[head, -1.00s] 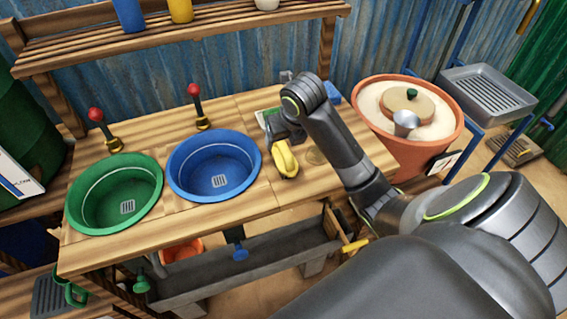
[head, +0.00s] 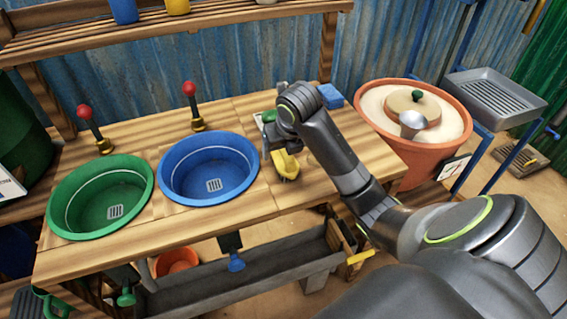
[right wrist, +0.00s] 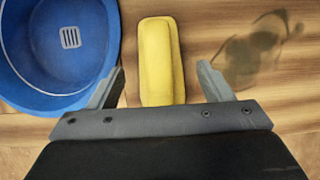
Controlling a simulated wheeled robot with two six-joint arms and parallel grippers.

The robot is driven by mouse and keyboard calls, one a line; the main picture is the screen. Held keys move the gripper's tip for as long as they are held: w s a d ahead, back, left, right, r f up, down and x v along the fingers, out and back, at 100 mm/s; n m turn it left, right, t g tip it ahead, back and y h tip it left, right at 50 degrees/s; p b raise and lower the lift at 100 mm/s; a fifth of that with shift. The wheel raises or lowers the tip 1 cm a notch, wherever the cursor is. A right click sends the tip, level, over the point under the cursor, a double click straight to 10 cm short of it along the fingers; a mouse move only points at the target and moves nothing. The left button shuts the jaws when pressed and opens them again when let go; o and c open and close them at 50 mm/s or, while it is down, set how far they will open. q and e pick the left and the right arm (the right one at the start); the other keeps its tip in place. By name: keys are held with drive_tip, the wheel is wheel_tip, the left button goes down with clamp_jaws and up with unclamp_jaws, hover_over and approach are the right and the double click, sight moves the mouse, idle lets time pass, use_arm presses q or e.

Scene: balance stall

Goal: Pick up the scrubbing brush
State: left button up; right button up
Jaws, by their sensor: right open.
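The scrubbing brush appears to be the long yellow thing (head: 286,164) lying on the wooden counter, right of the blue basin. In the right wrist view it is a rounded yellow block (right wrist: 161,60) whose near end lies between the fingers. Its bristles cannot be seen. My right gripper (right wrist: 160,74) is open, with one finger on each side of the yellow block and gaps between. In the head view my right gripper (head: 280,150) is above the brush and hides part of it. My left gripper is not in view.
The blue basin (head: 208,167) is close on the left, with the green basin (head: 100,196) beyond it. A blue block (head: 331,96) lies at the counter's back. A large terracotta pot (head: 415,152) stands to the right. The counter right of the brush is clear.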

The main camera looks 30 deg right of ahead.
drive_tip(key=shift+x, duration=0.95)
drive_tip(key=shift+w+f+b, duration=0.15)
drive_tip(key=shift+f+b, duration=0.2)
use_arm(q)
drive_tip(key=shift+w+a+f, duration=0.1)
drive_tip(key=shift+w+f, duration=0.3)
use_arm(e)
drive_tip(key=shift+c, duration=1.3)
drive_tip(key=c, duration=0.9)
drive_tip(key=shift+o, duration=0.2)
drive_tip(key=shift+r, duration=0.15)
